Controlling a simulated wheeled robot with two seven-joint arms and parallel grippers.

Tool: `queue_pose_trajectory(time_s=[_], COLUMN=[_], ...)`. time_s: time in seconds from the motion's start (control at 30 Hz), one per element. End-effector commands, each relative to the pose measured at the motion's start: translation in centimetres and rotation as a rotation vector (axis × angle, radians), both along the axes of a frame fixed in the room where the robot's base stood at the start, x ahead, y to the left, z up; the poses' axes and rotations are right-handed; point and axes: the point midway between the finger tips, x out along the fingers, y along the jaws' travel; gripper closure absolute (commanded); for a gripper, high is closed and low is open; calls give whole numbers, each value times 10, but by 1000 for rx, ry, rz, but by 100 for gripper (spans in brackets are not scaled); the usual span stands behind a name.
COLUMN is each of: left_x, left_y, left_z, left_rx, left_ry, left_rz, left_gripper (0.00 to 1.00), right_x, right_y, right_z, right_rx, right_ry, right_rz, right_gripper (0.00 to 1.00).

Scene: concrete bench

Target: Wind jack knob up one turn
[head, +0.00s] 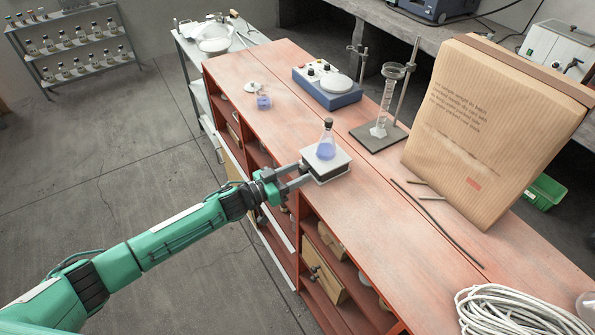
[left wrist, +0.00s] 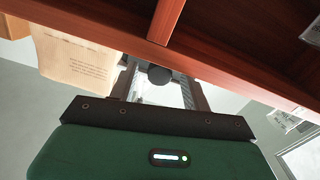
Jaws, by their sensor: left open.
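The lab jack (head: 330,169) has a pale top plate and stands near the front edge of the reddish bench. A stoppered conical flask (head: 326,145) with blue liquid stands upright on it. My left gripper (head: 298,176) is at the jack's front left side. In the left wrist view the dark round jack knob (left wrist: 159,75) lies between the two open fingers of my left gripper (left wrist: 162,88). Gaps show on both sides of the knob. The knob cannot be made out in the head view. My right gripper is not in view.
A blue hotplate-like device (head: 328,90), a stand with a glass cylinder (head: 380,138), and a large paper sack (head: 490,130) stand behind the jack. Thin rods (head: 437,222) lie to the right, with coiled white rope (head: 520,312) nearer. The bench top between is clear.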

Motion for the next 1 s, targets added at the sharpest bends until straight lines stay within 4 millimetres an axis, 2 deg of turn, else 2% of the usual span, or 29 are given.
queue_pose_trajectory(time_s=[0.4,0.6,0.63,0.83,1.0], left_x=[4,4,4,4,4], left_y=[-6,-6,-6,-6,-5], left_z=[0,0,0,0,0], left_rx=[0,0,0,26,123], left_ry=[0,0,0,-36,-170], left_rz=[0,0,0,0,1], left_gripper=[53,93,96,96,96], right_x=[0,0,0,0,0], right_y=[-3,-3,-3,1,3], right_z=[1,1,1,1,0], right_rx=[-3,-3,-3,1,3], right_ry=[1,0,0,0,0], right_rz=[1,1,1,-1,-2], right_gripper=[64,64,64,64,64])
